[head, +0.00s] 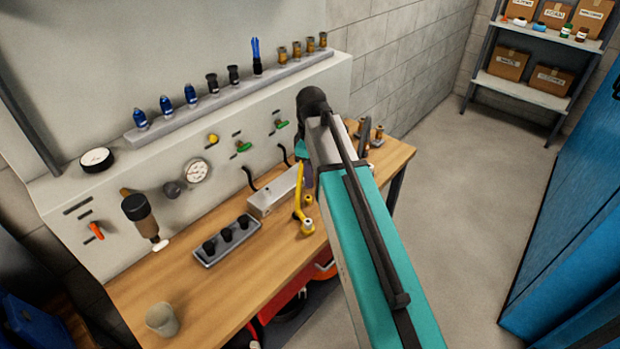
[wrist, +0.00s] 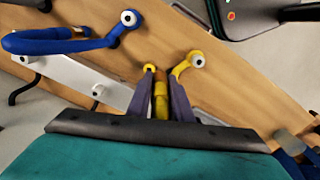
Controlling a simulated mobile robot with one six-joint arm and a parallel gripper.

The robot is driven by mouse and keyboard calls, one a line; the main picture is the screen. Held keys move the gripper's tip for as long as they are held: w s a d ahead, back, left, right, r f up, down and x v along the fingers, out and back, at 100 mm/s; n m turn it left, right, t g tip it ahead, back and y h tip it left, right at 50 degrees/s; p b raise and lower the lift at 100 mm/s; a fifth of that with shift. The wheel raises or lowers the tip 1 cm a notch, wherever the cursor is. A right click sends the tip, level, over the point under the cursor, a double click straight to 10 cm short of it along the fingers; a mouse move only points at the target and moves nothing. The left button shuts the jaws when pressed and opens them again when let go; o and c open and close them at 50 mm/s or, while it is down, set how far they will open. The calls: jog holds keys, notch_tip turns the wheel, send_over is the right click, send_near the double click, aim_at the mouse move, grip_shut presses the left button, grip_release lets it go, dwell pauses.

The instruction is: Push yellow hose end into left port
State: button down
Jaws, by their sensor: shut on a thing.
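My gripper (wrist: 161,88) has purple fingers, shut on a yellow hose end (wrist: 161,106) above the wooden bench. The yellow hose bends away past the fingertips to a fitting with a pale face (wrist: 197,60). In the head view the yellow hose (head: 299,207) shows beside my arm, at the right end of a grey block (head: 262,205). The block also shows in the wrist view (wrist: 75,75). My arm hides most of my gripper (head: 307,176) in the head view. I cannot make out the left port or whether the held end touches it.
A blue hose (wrist: 50,42) with a pale-faced fitting lies at upper left in the wrist view. Black hooked tubes (head: 249,176) stand behind the block. The front bench is mostly clear.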

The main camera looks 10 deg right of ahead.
jog(key=m, duration=0.2)
jog(key=s+m+b, duration=0.1)
jog(key=m, duration=0.1)
jog(key=r+m, duration=0.1)
jog(key=shift+s+m, duration=0.25)
jog(key=shift+m, duration=0.15)
